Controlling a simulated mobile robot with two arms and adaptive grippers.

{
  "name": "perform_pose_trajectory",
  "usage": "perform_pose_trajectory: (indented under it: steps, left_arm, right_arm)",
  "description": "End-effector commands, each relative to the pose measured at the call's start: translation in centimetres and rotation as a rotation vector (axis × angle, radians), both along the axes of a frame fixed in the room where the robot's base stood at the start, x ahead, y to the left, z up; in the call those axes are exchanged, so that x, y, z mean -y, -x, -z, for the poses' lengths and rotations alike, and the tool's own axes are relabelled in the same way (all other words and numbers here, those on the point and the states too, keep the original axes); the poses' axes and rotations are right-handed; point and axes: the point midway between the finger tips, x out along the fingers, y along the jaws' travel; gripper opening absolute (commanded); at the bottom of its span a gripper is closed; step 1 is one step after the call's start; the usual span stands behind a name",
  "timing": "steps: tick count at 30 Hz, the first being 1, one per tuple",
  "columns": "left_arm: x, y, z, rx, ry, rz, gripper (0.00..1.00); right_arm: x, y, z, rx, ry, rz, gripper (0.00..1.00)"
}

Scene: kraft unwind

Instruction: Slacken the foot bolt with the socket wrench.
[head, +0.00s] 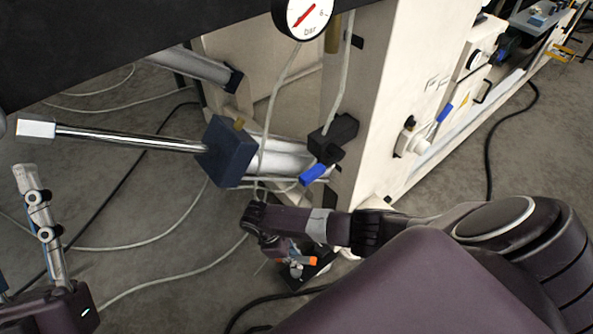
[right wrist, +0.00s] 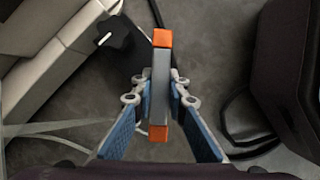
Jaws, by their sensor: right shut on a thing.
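My right gripper (head: 284,254) is low beside the foot of the cream machine. In the right wrist view it (right wrist: 159,105) is shut on a grey bar with orange ends, which looks like the socket wrench (right wrist: 161,68). One orange end of the wrench (head: 308,261) shows in the head view. A dark foot plate (head: 320,268) lies below the gripper, partly covered by it. I cannot make out the foot bolt or whether the wrench sits on it. Part of my left gripper (head: 42,222) shows at the left edge; its opening is unclear.
The cream machine frame (head: 372,100) stands just behind my right gripper. A dark blue block (head: 228,152) with a chrome bar sticks out to the left. A pressure gauge (head: 304,14) is above. Pale hoses and black cables cross the grey floor. A black star knob (right wrist: 115,32) is near the gripper.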

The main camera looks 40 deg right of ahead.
Motion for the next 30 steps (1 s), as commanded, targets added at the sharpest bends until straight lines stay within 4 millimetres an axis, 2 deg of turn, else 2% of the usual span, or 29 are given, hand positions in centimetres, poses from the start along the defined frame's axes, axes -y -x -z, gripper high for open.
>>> perform_pose_trajectory:
  steps: [11,30]
  left_arm:
    - [0.0,-0.3,0.3,-0.021,-0.006,-0.001,0.40]
    - [0.3,-3.3,4.3,-0.245,-0.071,-0.013,0.40]
  right_arm:
    - [0.0,0.0,-0.1,0.000,0.000,-0.015,0.00]
    - [0.0,-0.1,0.0,0.001,-0.001,-0.179,0.00]
